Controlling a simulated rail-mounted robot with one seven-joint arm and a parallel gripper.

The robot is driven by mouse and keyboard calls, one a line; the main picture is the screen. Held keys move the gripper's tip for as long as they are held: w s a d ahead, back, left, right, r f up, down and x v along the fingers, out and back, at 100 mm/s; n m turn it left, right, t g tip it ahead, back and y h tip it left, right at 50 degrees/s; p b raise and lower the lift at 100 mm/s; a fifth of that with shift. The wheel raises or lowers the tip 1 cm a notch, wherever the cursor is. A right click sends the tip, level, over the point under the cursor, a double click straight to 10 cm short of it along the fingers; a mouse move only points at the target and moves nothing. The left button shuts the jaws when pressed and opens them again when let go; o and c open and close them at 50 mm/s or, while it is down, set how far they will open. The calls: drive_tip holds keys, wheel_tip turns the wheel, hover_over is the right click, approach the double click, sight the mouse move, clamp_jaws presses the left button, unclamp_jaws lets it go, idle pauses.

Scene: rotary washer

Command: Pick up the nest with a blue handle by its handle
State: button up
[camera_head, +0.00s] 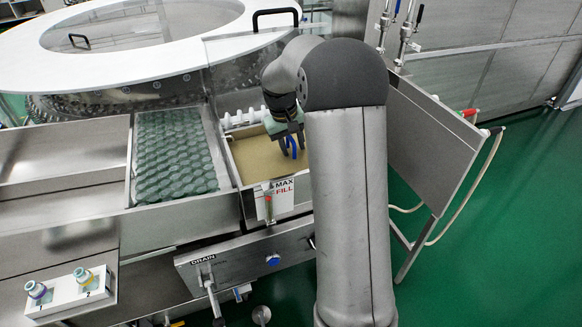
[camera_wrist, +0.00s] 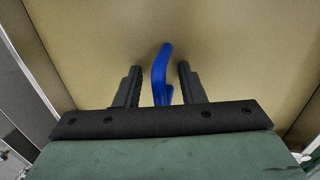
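The blue handle (camera_head: 292,146) shows in the head view inside the bin with the tan interior, right by my gripper (camera_head: 290,150). In the wrist view the blue handle (camera_wrist: 160,75) is a curved bar that stands between the two dark fingers of my gripper (camera_wrist: 157,80). A gap shows on each side of it, so the fingers are open around it and do not grip it. The lower end of the handle is hidden behind the gripper's body. The body of the nest cannot be made out apart from the tan surface (camera_wrist: 230,60).
Left of the bin is a tray of greenish round items (camera_head: 172,155). The round washer (camera_head: 150,35) with a white rim stands behind. A MAX FILL sign (camera_head: 283,190) is on the bin's front. A steel panel (camera_head: 430,140) stands to the right.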

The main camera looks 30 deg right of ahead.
clamp_jaws()
drive_tip(key=shift+r, duration=0.15)
